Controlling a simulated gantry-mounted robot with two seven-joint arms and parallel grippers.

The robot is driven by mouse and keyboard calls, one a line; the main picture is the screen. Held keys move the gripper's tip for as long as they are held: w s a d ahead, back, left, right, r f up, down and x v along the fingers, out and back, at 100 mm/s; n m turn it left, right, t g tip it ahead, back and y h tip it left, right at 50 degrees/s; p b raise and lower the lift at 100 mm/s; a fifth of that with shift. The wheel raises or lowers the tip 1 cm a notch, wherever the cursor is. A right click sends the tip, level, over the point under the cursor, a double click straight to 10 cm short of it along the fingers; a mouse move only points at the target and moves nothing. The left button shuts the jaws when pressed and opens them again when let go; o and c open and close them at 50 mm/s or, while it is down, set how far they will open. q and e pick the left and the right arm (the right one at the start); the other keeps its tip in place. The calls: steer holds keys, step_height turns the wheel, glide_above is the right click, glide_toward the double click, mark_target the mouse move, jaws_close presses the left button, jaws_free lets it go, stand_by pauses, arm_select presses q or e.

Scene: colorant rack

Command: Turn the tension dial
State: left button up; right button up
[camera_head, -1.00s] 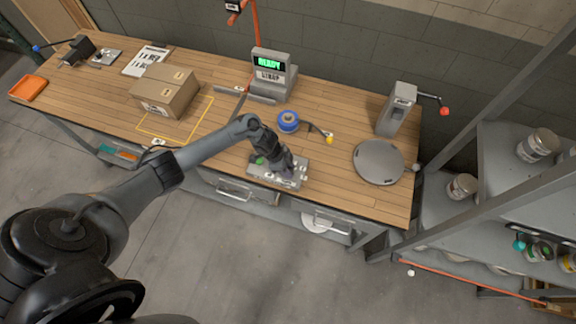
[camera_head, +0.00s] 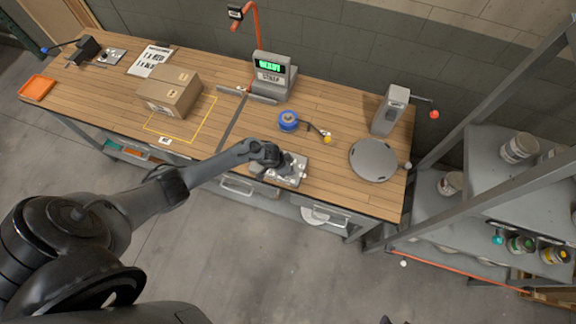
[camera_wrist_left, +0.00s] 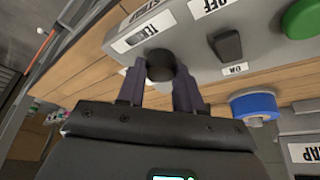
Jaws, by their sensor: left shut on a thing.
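The tension dial (camera_wrist_left: 160,65) is a round black knob on a grey control box (camera_wrist_left: 228,12) in the left wrist view. A partly readable label (camera_wrist_left: 145,30) lies beside it. My left gripper (camera_wrist_left: 161,80) has its two dark fingers on either side of the knob, shut on it. In the head view the same box (camera_head: 296,172) lies near the front edge of the workbench. My left gripper (camera_head: 270,160) is over its left part and hides the dial there. My right gripper is not in view.
A black switch (camera_wrist_left: 228,45) and a green button (camera_wrist_left: 303,18) share the box face. A blue tape roll (camera_head: 288,120) stands behind the box. A round grey plate (camera_head: 377,160) is to its right. A cardboard box (camera_head: 170,92) is to the left on the workbench (camera_head: 240,140).

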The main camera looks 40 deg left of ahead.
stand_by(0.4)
arm_select(q)
steer(key=o, duration=1)
steer(key=shift+s+r, duration=0.15)
steer(key=shift+r, duration=0.35)
steer(key=p+v, duration=0.1)
steer(key=v, duration=0.9)
steer(key=shift+f, duration=0.1)
